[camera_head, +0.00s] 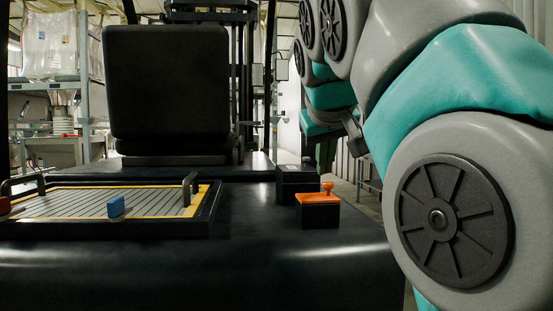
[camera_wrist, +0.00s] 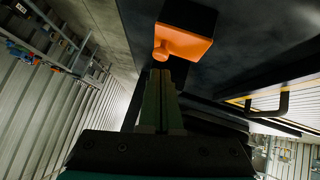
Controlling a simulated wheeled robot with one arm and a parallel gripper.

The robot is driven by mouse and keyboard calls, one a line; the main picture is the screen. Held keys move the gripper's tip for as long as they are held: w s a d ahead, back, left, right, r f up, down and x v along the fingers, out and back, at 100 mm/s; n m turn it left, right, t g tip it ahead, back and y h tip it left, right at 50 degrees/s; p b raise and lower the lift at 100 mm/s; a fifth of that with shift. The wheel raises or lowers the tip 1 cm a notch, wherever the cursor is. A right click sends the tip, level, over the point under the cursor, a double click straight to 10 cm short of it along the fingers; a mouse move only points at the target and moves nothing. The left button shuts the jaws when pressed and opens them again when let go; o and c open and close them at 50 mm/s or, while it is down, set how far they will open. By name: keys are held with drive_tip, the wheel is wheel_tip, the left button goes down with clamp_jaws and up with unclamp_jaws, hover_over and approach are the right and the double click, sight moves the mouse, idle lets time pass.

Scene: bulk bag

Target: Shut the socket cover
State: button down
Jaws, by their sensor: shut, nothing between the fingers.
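The socket cover (camera_head: 312,198) is an orange lid with a round orange knob at its right side in the head view. It lies over the top of a small black box (camera_head: 320,216) on the dark deck. I cannot tell whether it sits fully flush. The cover also shows at the top of the wrist view (camera_wrist: 188,40), its knob toward my fingers. My gripper (camera_head: 325,168) points down behind the cover in the head view. In the wrist view its green fingers (camera_wrist: 160,72) are together and empty, their tips apart from the knob.
Another black box (camera_head: 298,179) stands just behind the cover. A yellow-edged grate (camera_head: 75,201) with dark handles and a blue block (camera_head: 116,206) is at the left. A big black seat-like panel (camera_head: 167,85) rises behind. The deck in front is clear.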

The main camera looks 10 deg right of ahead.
drive_tip(key=shift+d+f, duration=0.5)
drive_tip(key=shift+d, duration=0.1)
idle(0.5)
drive_tip(key=shift+r+p, duration=0.65)
drive_tip(key=shift+r, duration=0.15)
drive_tip(key=shift+s+r, duration=0.15)
drive_tip(key=shift+r, duration=0.05)
drive_tip(key=d+v, duration=0.2)
drive_tip(key=v, duration=0.7)
drive_tip(key=shift+s+a+r+p, duration=0.2)
drive_tip(key=shift+s+p, duration=0.1)
drive_tip(key=shift+p, duration=0.15)
